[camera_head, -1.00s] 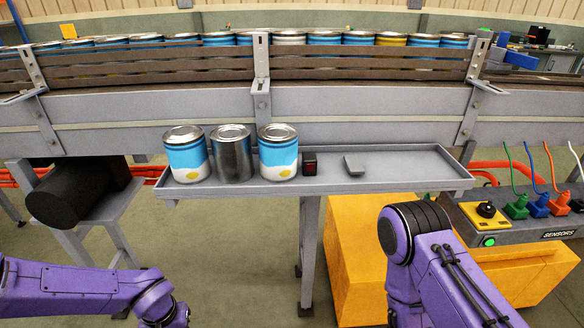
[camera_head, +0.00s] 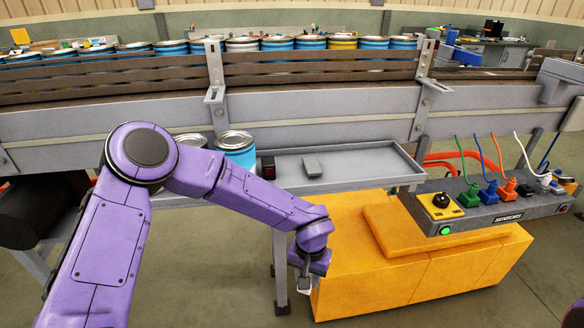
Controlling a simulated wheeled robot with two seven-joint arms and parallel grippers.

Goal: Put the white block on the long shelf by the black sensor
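The long grey shelf (camera_head: 375,165) hangs below the conveyor's front side. The small black sensor with a red face (camera_head: 268,168) stands on it, right of a blue can. My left arm crosses in front of the shelf's left part. My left gripper (camera_head: 304,282) points down, below and in front of the shelf, beside the yellow cabinet. A small white piece, seemingly the white block (camera_head: 304,289), shows between its fingertips, mostly hidden by the fingers. My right gripper is out of view; only a sliver of purple arm shows at the bottom right edge.
A blue can (camera_head: 236,150) and a partly hidden grey can (camera_head: 191,140) stand on the shelf. A grey wedge (camera_head: 312,166) lies right of the sensor; the shelf farther right is bare. The sensor box with plugs (camera_head: 490,210) and yellow cabinet (camera_head: 410,260) stand right.

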